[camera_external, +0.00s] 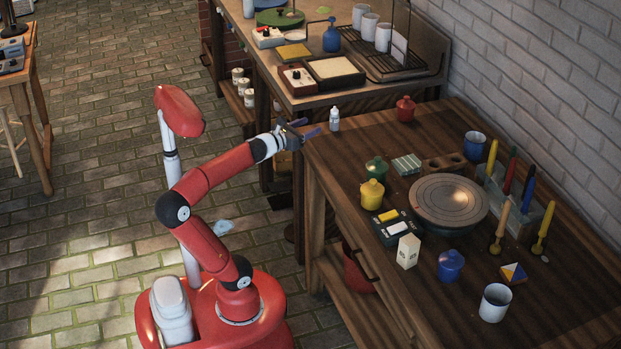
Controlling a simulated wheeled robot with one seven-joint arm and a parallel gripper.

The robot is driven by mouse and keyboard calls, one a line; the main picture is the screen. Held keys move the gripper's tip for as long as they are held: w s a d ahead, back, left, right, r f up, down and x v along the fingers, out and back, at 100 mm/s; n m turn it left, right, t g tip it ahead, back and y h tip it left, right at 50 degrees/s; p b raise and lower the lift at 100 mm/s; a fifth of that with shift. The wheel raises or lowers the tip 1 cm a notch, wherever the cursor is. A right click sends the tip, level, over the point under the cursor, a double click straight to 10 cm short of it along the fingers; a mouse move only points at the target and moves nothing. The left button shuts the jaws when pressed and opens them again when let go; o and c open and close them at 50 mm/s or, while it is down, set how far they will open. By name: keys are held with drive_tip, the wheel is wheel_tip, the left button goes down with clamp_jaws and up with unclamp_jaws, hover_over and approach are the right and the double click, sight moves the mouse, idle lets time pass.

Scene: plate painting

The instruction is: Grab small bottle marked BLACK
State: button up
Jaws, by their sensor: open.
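A small white bottle (334,119) stands upright on the near wooden table (340,160), close to its left back corner. Any marking on it is too small to read. My gripper (309,130) is at the table's left edge, just left of the white bottle, with its fingers pointing toward it. The gripper is open, and nothing shows between its fingers. Several small lidded pots stand on the same table: a red one (405,109), a green one (376,168), a yellow one (372,193) and a blue one (450,265). I cannot read labels on them.
A round turntable (448,203) fills the table's middle. A brush holder (520,205) with several upright tools stands at right. A white carton (408,251) and white cup (495,302) stand in front. A second table (310,100) adjoins behind. Bare wood lies right of the bottle.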

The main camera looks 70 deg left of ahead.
sight(331, 119)
drive_tip(key=shift+w+a+f, duration=0.1)
drive_tip(key=shift+w+f, duration=0.05)
drive_tip(key=shift+f, duration=0.4)
drive_tip(key=x, duration=1.1)
drive_tip(key=shift+w+a, duration=0.1)
drive_tip(key=shift+w, duration=0.25)
drive_tip(key=c, duration=1)
